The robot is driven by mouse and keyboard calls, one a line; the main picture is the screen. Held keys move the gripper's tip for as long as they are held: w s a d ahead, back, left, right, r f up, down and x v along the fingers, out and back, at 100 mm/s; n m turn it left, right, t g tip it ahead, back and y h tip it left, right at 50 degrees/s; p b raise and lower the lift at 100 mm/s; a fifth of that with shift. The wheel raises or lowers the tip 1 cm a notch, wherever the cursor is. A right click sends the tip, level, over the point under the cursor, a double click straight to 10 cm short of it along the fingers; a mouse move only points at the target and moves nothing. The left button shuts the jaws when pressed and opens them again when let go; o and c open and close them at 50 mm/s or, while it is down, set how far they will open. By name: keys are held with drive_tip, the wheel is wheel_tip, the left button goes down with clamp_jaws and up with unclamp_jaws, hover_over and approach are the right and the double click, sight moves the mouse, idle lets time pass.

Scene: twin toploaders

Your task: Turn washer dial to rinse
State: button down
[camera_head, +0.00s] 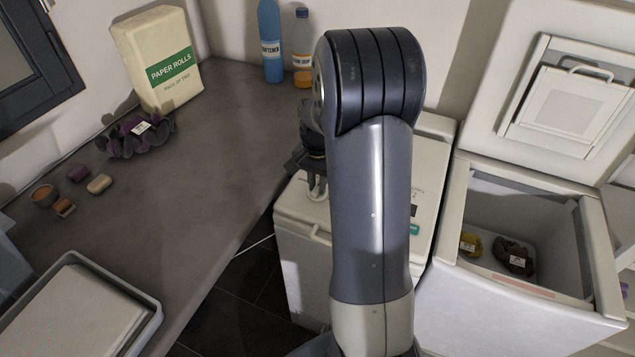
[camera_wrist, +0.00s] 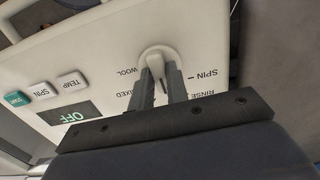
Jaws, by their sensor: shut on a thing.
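The white washer (camera_head: 300,252) with its lid shut stands mostly behind my arm in the head view. In the wrist view its control panel (camera_wrist: 105,50) appears upside down. The white round dial (camera_wrist: 157,54) has the labels WOOL, SPIN, RINSE and a partly hidden MIXED around it. My gripper (camera_wrist: 159,75) is shut on the dial's grip, one finger on each side. In the head view my gripper (camera_head: 317,186) reaches down to the panel's left end. I cannot tell which label the dial points to.
The panel has a display (camera_wrist: 70,117) reading OFF and several buttons. A second toploader (camera_head: 520,315) on the right has its lid (camera_head: 575,100) up, with dark and yellow items inside.

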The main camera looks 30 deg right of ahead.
sight(318, 187)
drive_tip(key=shift+n, duration=0.3)
drive_tip(key=n, duration=0.3)
drive_tip(key=shift+n, duration=0.4)
drive_tip(key=shift+n+b, duration=0.3)
drive_tip(key=shift+n, duration=1.7)
drive_tip(key=c, duration=1.4)
unclamp_jaws()
wheel_tip(318, 187, up, 11)
drive_tip(key=shift+f, duration=0.1)
